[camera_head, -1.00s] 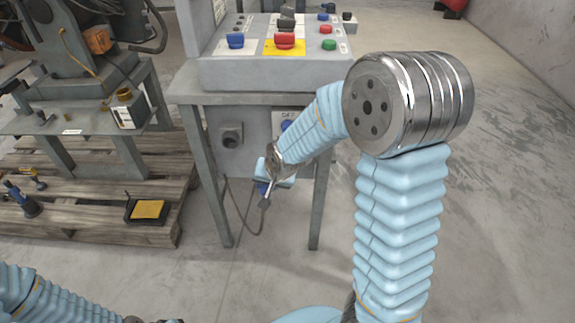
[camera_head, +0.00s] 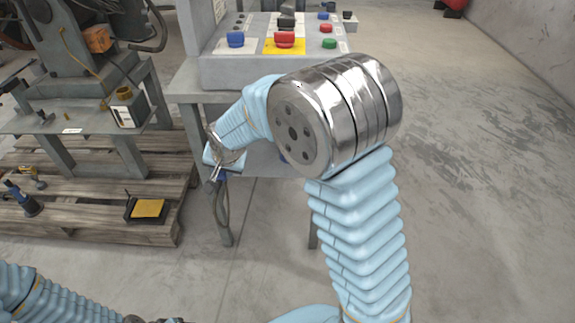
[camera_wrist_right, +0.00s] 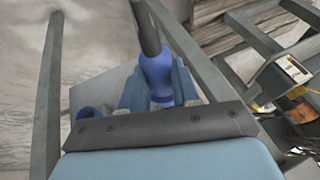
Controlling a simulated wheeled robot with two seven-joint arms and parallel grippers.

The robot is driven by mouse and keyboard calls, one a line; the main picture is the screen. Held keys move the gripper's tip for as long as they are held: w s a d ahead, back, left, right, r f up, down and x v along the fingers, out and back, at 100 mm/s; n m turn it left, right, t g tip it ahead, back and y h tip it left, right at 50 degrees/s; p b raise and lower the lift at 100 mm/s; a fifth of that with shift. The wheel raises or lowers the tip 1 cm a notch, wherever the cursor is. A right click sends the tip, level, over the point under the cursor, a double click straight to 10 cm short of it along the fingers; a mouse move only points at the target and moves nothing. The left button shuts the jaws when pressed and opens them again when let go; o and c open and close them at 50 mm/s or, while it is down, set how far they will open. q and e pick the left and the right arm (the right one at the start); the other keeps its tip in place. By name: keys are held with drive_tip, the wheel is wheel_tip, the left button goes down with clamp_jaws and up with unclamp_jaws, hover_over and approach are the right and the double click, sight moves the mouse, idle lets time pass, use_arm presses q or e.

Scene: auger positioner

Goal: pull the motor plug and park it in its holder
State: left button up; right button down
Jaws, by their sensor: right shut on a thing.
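My right gripper (camera_head: 217,178) is in front of the left leg of the control stand. In the right wrist view its jaws (camera_wrist_right: 158,93) are shut on the blue motor plug (camera_wrist_right: 157,72), with a dark cable (camera_wrist_right: 145,25) running away from it. In the head view the plug is a small blue spot (camera_head: 221,176) at the fingertips, and its cable hangs below. The grey holder on the stand's front is hidden behind my right arm. A round blue part, perhaps the socket (camera_wrist_right: 87,113), shows beside the jaws. My left gripper (camera_head: 165,321) is barely in at the bottom edge.
The control stand (camera_head: 185,82) carries a button box (camera_head: 262,72). The floor (camera_head: 480,220) at right is clear.

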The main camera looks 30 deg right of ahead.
idle(0.3)
drive_tip(key=shift+w+d+b, duration=0.2)
drive_tip(key=shift+w+d, duration=0.2)
drive_tip(key=shift+w, duration=0.2)
drive_tip(key=shift+w+d+b, duration=0.2)
drive_tip(key=shift+w+d, duration=0.15)
drive_tip(key=shift+w, duration=0.2)
drive_tip(key=shift+w+d, duration=0.5)
drive_tip(key=shift+w, duration=0.35)
drive_tip(key=shift+r, duration=0.1)
idle(0.4)
drive_tip(key=shift+w+d, duration=0.5)
drive_tip(key=shift+w, duration=0.3)
drive_tip(key=shift+w+d, duration=0.45)
drive_tip(key=shift+w, duration=0.3)
drive_tip(key=c, duration=0.8)
unclamp_jaws()
drive_tip(key=shift+o, duration=0.2)
